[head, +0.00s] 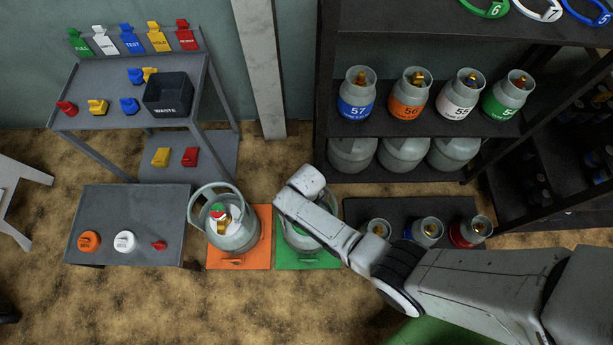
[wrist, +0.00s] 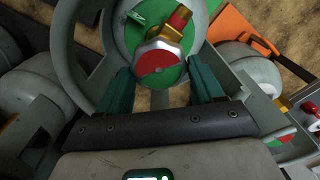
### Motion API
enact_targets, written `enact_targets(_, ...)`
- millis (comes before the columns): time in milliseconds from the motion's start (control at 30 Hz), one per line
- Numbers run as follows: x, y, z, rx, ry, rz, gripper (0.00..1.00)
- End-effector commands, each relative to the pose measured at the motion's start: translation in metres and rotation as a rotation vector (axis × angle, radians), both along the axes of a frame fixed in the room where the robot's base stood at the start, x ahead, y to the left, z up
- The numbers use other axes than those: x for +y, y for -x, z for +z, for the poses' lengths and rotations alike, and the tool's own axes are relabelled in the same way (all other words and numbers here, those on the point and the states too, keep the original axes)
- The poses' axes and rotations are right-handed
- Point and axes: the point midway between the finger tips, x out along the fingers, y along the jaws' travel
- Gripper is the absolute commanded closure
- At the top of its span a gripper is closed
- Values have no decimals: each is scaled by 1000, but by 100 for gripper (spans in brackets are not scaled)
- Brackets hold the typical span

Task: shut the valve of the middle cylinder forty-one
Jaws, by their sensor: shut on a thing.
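A grey gas cylinder (head: 300,238) stands on a green scale plate (head: 285,263), partly hidden under my arm. Its number cannot be read. In the wrist view its green top (wrist: 192,73) and brass valve body (wrist: 180,38) show inside a grey collar ring (wrist: 62,45). A round valve knob (wrist: 160,64) with a red and green face sits at the valve. My gripper (wrist: 162,82) has its two teal fingers on either side of this knob and is shut on it. In the head view my arm hides the fingers.
Another grey cylinder (head: 232,238) stands close by on an orange plate (head: 262,222). Several small cylinders stand on a low dark platform (head: 352,214) to the right. A grey bench (head: 105,215) with caps is at left.

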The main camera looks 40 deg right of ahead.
Motion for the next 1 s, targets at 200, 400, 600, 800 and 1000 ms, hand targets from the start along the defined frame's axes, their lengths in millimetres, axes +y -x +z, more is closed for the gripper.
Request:
enact_targets(200,-1,0,0,0,0,-207,64)
enact_targets(400,-2,1,0,0,0,-396,64)
enact_targets(600,-3,1,0,0,0,-577,64)
enact_targets(800,-4,1,0,1,1,-728,64)
enact_targets(1000,-4,2,0,1,0,-836,64)
